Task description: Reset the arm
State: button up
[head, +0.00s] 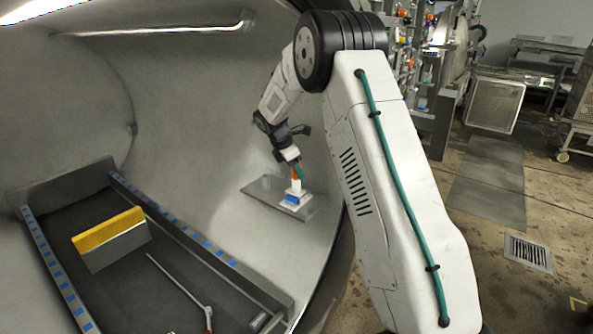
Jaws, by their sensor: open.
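My arm reaches into the large grey vessel (190,110) from the right. My gripper (288,152) points down over a small grey plate (262,190) on the vessel's inner wall. It is open. Just below it, a small upright piece with orange and white parts (296,186) stands on a white and blue base (292,200) on the plate. The fingertips are small and partly hidden, so I cannot tell whether they touch the upright piece.
In the vessel, a dark tray (110,262) with blue-marked rails (190,232) holds a yellow-topped grey block (110,240) and a thin rod (180,288). Outside on the right are a floor drain (527,252), a metal cart (494,104) and open floor.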

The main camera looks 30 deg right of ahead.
jog(key=v, duration=0.7)
jog(key=shift+r, duration=0.2)
jog(key=s+a+r+m+t+y, duration=0.1)
jog(key=s+a+r+m, duration=0.45)
jog(key=s, duration=0.55)
jog(key=s+a+r+m+y, duration=0.1)
jog(key=s+a+r+m, duration=0.2)
jog(key=s+a+r, duration=0.6)
jog(key=s+a+f+m+y, duration=0.1)
jog(key=s+m, duration=0.1)
jog(key=s, duration=0.6)
jog(key=s+a+f+m, duration=0.2)
jog(key=s+m, duration=0.1)
jog(key=s, duration=0.6)
jog(key=s+a+f+m+t+y, duration=0.1)
jog(key=s+f+m, duration=0.1)
jog(key=s, duration=0.7)
jog(key=shift+a+y, duration=0.25)
jog(key=shift+y, duration=0.05)
jog(key=shift+m, duration=0.25)
